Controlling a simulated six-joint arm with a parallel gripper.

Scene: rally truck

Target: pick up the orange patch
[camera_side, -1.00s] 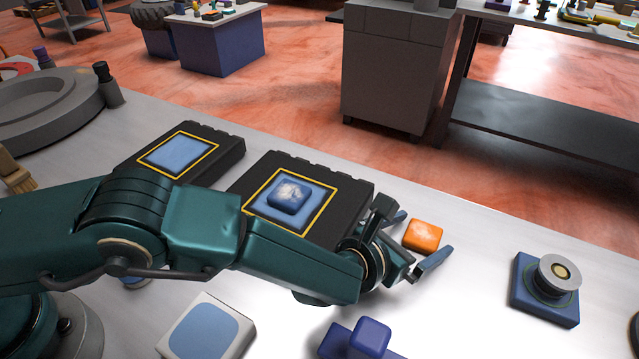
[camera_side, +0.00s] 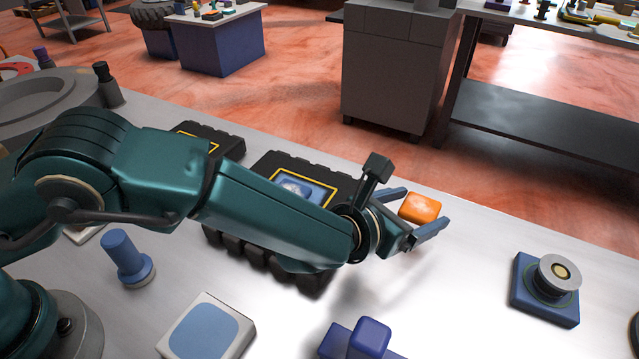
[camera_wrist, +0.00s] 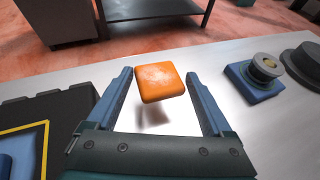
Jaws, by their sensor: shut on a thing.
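The orange patch (camera_side: 421,205) is a small rounded block with a pale smudge on top. My gripper (camera_side: 428,207) is shut on it, with one finger on each side. In the wrist view the patch (camera_wrist: 161,82) sits between the fingertips, and a shadow lies on the table below it. It is held a little above the bench, roughly level.
A black tray with a yellow-edged pad and a blue block (camera_side: 308,189) lies behind my arm. A blue base with a grey knob (camera_side: 548,283) stands at right. Blue blocks (camera_side: 368,338) and a white-and-blue pad (camera_side: 207,333) are in front. The bench between is clear.

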